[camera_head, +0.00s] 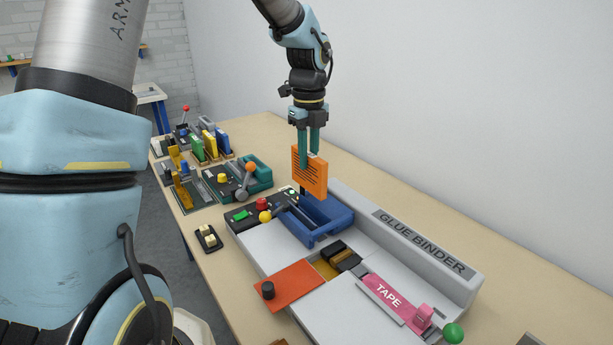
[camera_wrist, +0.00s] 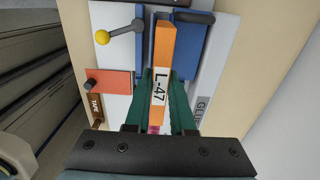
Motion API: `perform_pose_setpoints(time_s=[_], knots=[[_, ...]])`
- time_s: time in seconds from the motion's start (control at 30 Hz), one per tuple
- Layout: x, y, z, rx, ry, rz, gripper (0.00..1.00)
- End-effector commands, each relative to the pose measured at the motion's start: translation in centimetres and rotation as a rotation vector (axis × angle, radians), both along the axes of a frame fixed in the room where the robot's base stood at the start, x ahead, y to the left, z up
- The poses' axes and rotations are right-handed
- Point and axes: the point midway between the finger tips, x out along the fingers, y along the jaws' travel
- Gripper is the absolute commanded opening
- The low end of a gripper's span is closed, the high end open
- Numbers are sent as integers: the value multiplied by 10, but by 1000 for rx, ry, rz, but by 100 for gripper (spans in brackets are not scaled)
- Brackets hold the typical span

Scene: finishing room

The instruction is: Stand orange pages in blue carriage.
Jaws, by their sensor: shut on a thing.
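The orange pages (camera_head: 312,175) are a thin upright block with dark lines on the face. In the wrist view the orange pages (camera_wrist: 163,60) show an edge label reading L-47. My gripper (camera_head: 308,160) is shut on them, its green fingers on both sides; it also shows in the wrist view (camera_wrist: 160,100). The blue carriage (camera_head: 327,222) sits on the grey glue binder (camera_head: 370,252), below the pages. The carriage also shows in the wrist view (camera_wrist: 208,50), partly hidden behind the pages. Whether the pages' lower edge touches the carriage is hard to tell.
The binder carries a yellow-knobbed lever (camera_head: 266,216), an orange-red plate (camera_head: 290,285) and a pink tape unit (camera_head: 386,293). Behind stand a green device (camera_head: 250,175) and several coloured blocks (camera_head: 208,145). A small switch box (camera_head: 207,239) lies at the table's left edge.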

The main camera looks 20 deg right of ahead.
Motion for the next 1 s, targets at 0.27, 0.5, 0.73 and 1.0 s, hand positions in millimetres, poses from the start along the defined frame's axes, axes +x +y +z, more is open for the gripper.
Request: perform_pose_setpoints(time_s=[0.27,0.5,0.73,1.0], knots=[[1,1,-32,1,0,3,0],[1,1,-53,0,0,2,0],[1,1,-64,0,-1,2,0],[1,1,-91,1,-1,2,0]])
